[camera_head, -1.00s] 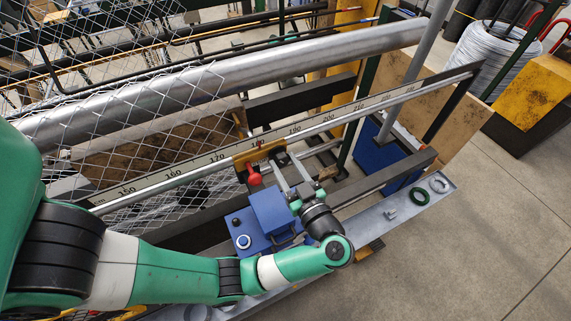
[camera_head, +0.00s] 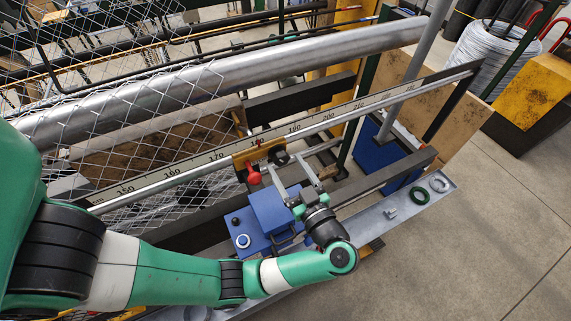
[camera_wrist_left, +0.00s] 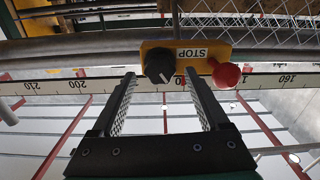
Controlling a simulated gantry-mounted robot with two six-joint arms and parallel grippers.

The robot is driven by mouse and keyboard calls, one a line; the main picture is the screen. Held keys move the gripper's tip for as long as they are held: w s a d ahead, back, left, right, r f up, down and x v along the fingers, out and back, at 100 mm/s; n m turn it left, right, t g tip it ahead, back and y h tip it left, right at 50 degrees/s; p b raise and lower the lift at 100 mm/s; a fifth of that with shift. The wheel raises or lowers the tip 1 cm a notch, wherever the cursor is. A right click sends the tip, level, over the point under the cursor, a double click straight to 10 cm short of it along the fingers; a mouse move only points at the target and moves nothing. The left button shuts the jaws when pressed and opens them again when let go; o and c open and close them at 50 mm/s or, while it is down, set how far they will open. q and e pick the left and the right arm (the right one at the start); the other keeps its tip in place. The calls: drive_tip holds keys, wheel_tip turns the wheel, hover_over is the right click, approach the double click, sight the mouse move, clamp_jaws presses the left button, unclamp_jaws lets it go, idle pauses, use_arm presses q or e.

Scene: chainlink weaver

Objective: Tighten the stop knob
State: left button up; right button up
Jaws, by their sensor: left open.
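The yellow stop block (camera_head: 258,153) rides on the long ruler rail, near the 180 mark. In the left wrist view the block (camera_wrist_left: 187,52) carries a STOP label, a black knob (camera_wrist_left: 159,66) with a white pointer line, and a red ball knob (camera_wrist_left: 226,75). The red ball (camera_head: 253,177) hangs below the block in the head view; the black knob (camera_head: 281,157) is at its right. My left gripper (camera_head: 287,162) is open and empty, in front of the block. In the wrist view its fingertips (camera_wrist_left: 160,74) lie either side of the black knob, apparently not gripping it. My right gripper is not seen.
The ruler rail (camera_head: 324,122) runs diagonally across the view. A blue box (camera_head: 270,210) with a round button sits below the gripper. Chain-link mesh (camera_head: 120,100) hangs at left.

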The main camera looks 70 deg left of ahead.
use_arm(q)
drive_tip(key=w+d+b, duration=0.1)
drive_tip(key=d+b, duration=0.8)
drive_tip(key=d, duration=0.1)
idle(0.3)
